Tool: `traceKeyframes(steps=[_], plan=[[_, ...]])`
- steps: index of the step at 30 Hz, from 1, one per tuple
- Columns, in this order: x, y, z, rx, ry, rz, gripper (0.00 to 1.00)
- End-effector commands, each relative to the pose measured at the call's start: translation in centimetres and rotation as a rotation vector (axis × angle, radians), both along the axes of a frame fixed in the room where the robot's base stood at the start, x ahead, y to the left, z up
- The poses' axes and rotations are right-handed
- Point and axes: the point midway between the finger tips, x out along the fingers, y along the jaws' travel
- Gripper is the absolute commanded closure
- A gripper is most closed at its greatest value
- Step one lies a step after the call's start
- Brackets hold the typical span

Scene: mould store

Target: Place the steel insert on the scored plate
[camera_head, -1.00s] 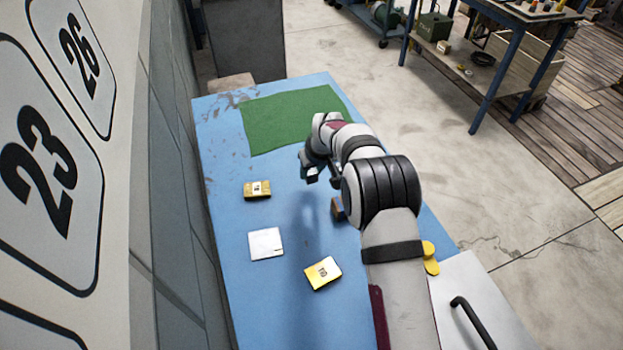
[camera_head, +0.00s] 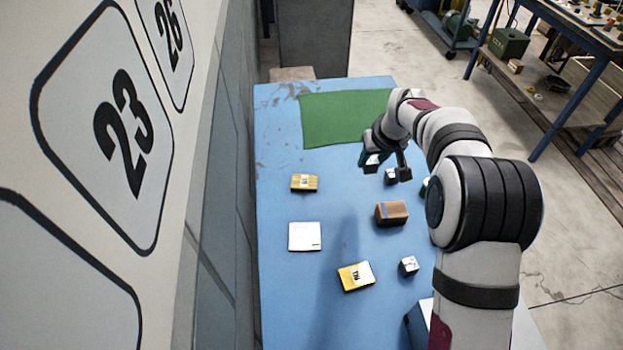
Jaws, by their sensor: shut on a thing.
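My gripper (camera_head: 388,168) is over the blue table, just in front of the green mat's right part. Its jaws are shut on a small grey block (camera_head: 391,177), which looks like the steel insert; the fingers partly hide it. Its height above the table is hard to tell. A flat, pale square plate (camera_head: 305,237) with a short dark mark near one edge lies to the left and nearer; it looks like the scored plate. It is bare and apart from my gripper. A second small grey cube (camera_head: 409,267) lies at the near right.
The blue table (camera_head: 280,130) also carries a green mat (camera_head: 340,118), two yellow labelled blocks (camera_head: 304,183) (camera_head: 356,276) and a brown block (camera_head: 392,213). A greenish thing (camera_head: 424,187) is partly behind my arm. A panelled wall runs along the left.

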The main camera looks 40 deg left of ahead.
Motion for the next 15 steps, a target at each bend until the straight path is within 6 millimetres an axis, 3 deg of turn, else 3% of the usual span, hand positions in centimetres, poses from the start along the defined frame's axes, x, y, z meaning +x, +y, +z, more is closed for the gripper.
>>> traceKeyframes(steps=[1,5,15], plan=[[-0.7,1.7,0.2,0.001,-0.003,0.004,1.00],[-1.8,4.4,0.4,0.002,-0.005,-0.007,1.00],[-4.7,13.4,-5.1,0.003,-0.005,-0.009,1.00]])
